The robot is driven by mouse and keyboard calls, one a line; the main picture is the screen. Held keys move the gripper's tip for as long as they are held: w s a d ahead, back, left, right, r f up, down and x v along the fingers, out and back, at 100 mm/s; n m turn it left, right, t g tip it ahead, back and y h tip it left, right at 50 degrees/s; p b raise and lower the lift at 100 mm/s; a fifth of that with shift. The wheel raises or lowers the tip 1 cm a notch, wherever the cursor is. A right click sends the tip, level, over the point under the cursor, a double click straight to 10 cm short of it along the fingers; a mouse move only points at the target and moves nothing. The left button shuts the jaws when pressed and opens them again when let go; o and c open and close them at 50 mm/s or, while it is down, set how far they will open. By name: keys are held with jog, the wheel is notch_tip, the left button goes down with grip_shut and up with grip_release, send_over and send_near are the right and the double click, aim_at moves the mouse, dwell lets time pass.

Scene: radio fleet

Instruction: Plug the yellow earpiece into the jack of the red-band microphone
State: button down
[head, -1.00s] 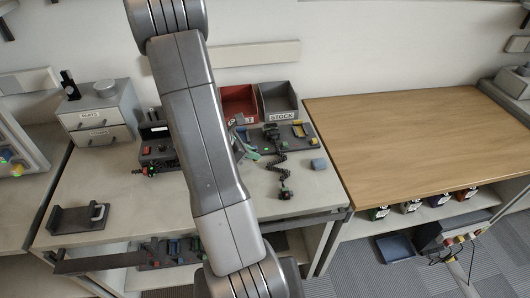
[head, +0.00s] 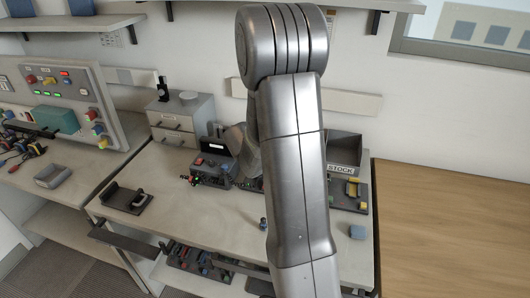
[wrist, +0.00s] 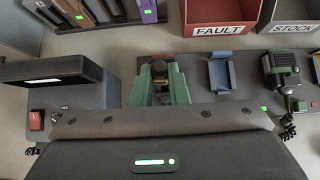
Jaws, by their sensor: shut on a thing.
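My gripper (wrist: 159,88) is seen in the wrist view with its two green fingers closed around a small dark piece (wrist: 159,70) with a dull yellow-brown spot. I cannot tell if it is the yellow earpiece. In the head view my arm hides the gripper. A small dark piece with red and green spots (head: 187,179) sits at the left of a dark radio unit (head: 210,171); I cannot tell if it is the red-band microphone. A green-band microphone (wrist: 284,76) with a coiled cord stands at the right in the wrist view.
A blue cradle (wrist: 221,74) is just right of the fingers. A red FAULT bin (wrist: 222,14) and grey STOCK bin (head: 343,154) stand at the back.

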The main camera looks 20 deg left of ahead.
jog(key=shift+f, duration=0.1)
notch_tip(320, 180, down, 5)
jog(key=b, duration=0.5)
jog(key=shift+r, duration=0.2)
jog(key=shift+f+b, duration=0.65)
jog(key=shift+b, duration=0.8)
dwell(2.3)
jog(key=c, duration=1.3)
grip_release()
jog(key=p+v, duration=0.4)
jog(key=v, duration=1)
